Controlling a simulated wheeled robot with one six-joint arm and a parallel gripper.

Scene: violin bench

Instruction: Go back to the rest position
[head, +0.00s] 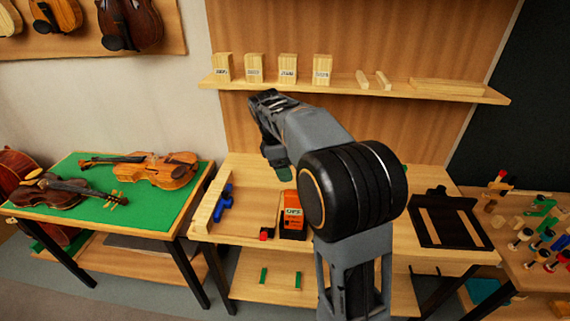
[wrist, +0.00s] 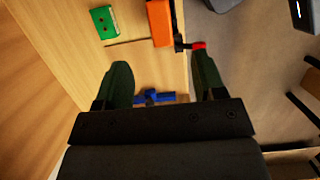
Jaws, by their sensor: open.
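My gripper (wrist: 163,80) is open, with its two dark green fingers apart and nothing held between them. In the head view my gripper (head: 283,172) hangs from the bent arm above the middle workbench (head: 245,178), pointing down. The arm hides part of the bench behind it. A blue tool (head: 222,203) lies at the bench's left end; in the wrist view it (wrist: 155,98) shows between the fingers, beyond them. An orange box (head: 293,222) stands at the front edge, with a small red-ended black item (head: 266,234) beside it.
A wall shelf (head: 440,95) with several labelled wooden blocks is behind the arm. A green-topped table (head: 140,205) with two violins stands left. A black tray (head: 447,218) lies on the right, near a table crowded with small colourful tools. A green block (wrist: 104,22) shows in the wrist view.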

